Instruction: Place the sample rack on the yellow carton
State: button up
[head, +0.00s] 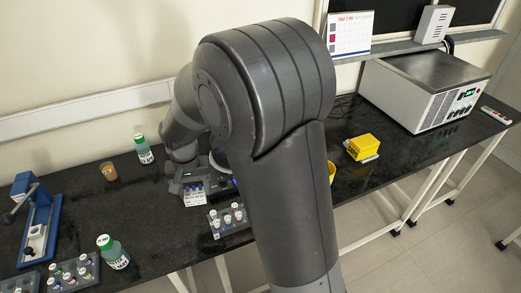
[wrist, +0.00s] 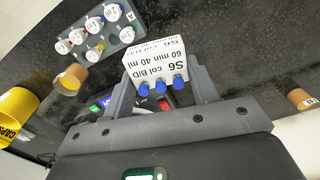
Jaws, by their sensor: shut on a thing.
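My gripper (head: 187,184) is low over the middle of the dark bench, partly covered by my own arm. In the wrist view my gripper (wrist: 162,82) is shut on the sample rack (wrist: 150,63), a white block labelled S6 with blue-capped vials. The rack also shows in the head view (head: 195,198), between the fingers. I cannot tell whether its base touches the bench. The yellow carton (head: 362,146) lies on the bench to the right of my arm, with a pale flat item at its edge. I do not make out the carton in the wrist view.
A grey vial rack (head: 229,221) stands close to the held rack; another (head: 73,274) is at front left. Green-capped bottles (head: 144,149) (head: 113,252), an amber cup (head: 109,171) and a blue press (head: 38,222) stand left. A yellow tub (wrist: 14,112) is partly hidden. A large instrument (head: 425,90) stands behind the carton.

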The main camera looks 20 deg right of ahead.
jog(key=w+d+r+m, duration=0.15)
jog(key=d+m, duration=0.35)
jog(key=d, duration=0.5)
jog(key=w+d+r+m, duration=0.1)
jog(key=w+d+m, duration=0.2)
jog(key=d+m, duration=0.55)
jog(key=w+d+r+m, duration=0.1)
jog(key=w+d+m, duration=0.15)
jog(key=d, duration=1.05)
jog(key=s+d+r+m, duration=0.2)
jog(key=s+d+m, duration=0.4)
jog(key=d, duration=0.5)
jog(key=s+d+r+m, duration=0.2)
jog(key=s+d+m, duration=0.35)
jog(key=d, duration=0.55)
jog(key=s+d+r+m, duration=0.1)
jog(key=s+d+m, duration=0.5)
jog(key=d, duration=0.5)
send_over(361, 144)
notch_tip(361, 144, down, 6)
jog(key=shift+s+f, duration=0.1)
jog(key=shift+f, duration=2.1)
